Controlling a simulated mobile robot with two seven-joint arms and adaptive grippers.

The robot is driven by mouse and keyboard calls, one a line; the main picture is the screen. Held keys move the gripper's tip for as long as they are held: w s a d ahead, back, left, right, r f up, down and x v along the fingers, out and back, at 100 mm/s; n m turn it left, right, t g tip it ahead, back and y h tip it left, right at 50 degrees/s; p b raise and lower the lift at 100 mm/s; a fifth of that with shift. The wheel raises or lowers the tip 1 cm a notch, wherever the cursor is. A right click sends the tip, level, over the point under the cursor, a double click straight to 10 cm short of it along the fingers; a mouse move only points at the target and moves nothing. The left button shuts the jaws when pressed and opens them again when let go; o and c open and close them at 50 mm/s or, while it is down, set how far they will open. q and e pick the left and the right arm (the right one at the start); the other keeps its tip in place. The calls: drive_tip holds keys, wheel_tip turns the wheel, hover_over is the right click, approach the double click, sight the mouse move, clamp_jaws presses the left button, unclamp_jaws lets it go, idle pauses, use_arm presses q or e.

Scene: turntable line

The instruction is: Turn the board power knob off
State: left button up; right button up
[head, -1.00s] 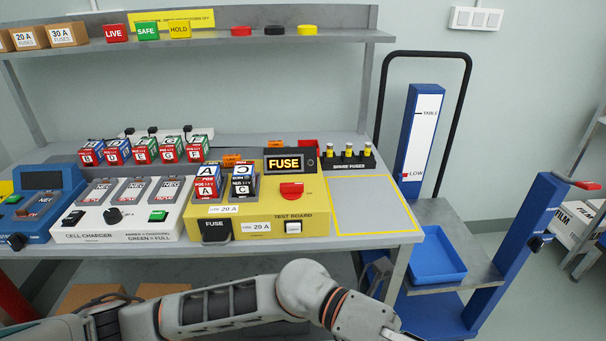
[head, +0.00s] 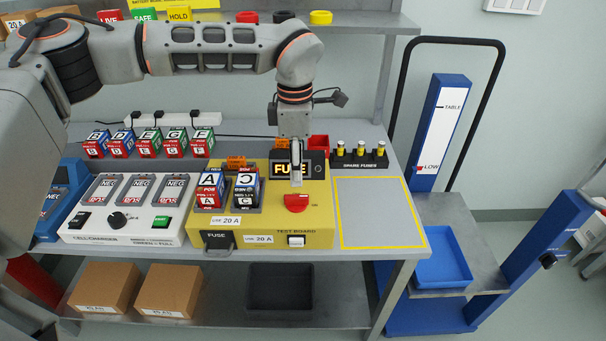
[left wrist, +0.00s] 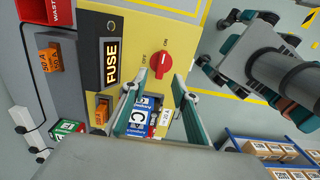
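The red power knob (head: 297,202) sits on the yellow test board (head: 318,228), right of the two battery blocks. In the left wrist view the knob (left wrist: 164,65) shows between OFF and ON labels; which one it points at is hard to tell. My left gripper (head: 296,182) points down just above and behind the knob. In the left wrist view its teal fingers (left wrist: 156,82) are apart and empty, with the knob just past their tips, apparently not touched. My right gripper (left wrist: 215,42) shows only in the left wrist view, its fingers spread and empty.
A lit FUSE display (left wrist: 111,50) stands behind the knob, partly hidden by my gripper in the head view. Spare fuses (head: 360,157) stand to the right. A bare yellow-outlined area (head: 380,212) lies right of the board. The cell charger (head: 125,222) is left.

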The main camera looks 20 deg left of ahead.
sight(296, 196)
use_arm(q)
drive_tip(key=shift+s+a+f, duration=0.1)
drive_tip(key=shift+f, duration=0.15)
drive_tip(key=shift+s+f, duration=0.1)
drive_tip(key=shift+f, duration=3.5)
clamp_jaws()
